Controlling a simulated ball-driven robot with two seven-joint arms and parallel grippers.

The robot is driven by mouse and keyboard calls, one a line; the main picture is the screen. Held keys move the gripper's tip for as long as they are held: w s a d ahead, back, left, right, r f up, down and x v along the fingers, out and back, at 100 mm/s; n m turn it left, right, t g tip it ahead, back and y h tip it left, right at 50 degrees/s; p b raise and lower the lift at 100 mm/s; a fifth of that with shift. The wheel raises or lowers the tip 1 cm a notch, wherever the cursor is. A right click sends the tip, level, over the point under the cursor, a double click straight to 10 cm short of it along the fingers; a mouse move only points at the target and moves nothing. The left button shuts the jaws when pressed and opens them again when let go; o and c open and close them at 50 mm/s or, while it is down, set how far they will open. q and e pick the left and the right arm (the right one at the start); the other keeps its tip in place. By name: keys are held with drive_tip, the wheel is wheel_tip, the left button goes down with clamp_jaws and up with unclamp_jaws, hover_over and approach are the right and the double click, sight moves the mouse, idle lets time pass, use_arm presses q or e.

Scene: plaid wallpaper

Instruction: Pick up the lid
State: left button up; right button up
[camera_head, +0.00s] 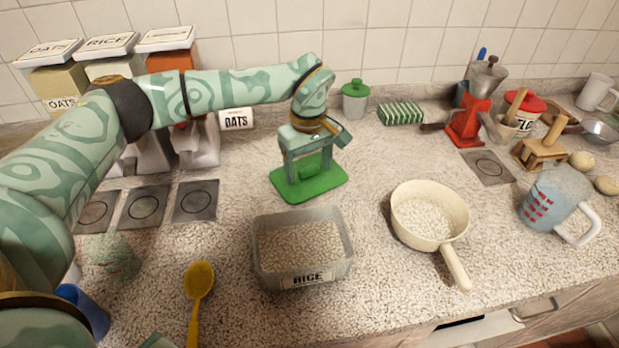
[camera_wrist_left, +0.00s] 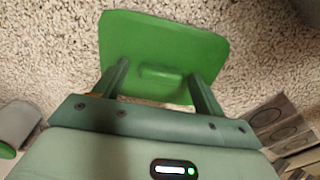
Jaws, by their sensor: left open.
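The green lid (camera_head: 318,188) lies flat on the speckled counter, behind a clear open box (camera_head: 342,265) labelled RICE. The lid has a small raised green handle in its middle; it fills the upper middle of the left wrist view (camera_wrist_left: 165,35). My left gripper (camera_head: 308,172) is open and points down over the lid. In the wrist view its two fingers (camera_wrist_left: 160,78) stand on either side of the handle, apart from it. Whether the fingertips touch the lid's top cannot be told. My right gripper is not in view.
A cream pan (camera_head: 430,240) stands right of the box, and a measuring jug (camera_head: 552,200) farther right. A green-lidded jar (camera_head: 355,100) and a striped sponge (camera_head: 401,113) are behind. Counter between lid and pan is clear.

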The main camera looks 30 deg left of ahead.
use_arm(q)
drive_tip(key=shift+r, duration=0.1)
drive_tip(key=shift+c, duration=1.2)
drive_tip(key=c, duration=0.8)
drive_tip(key=shift+c, duration=0.2)
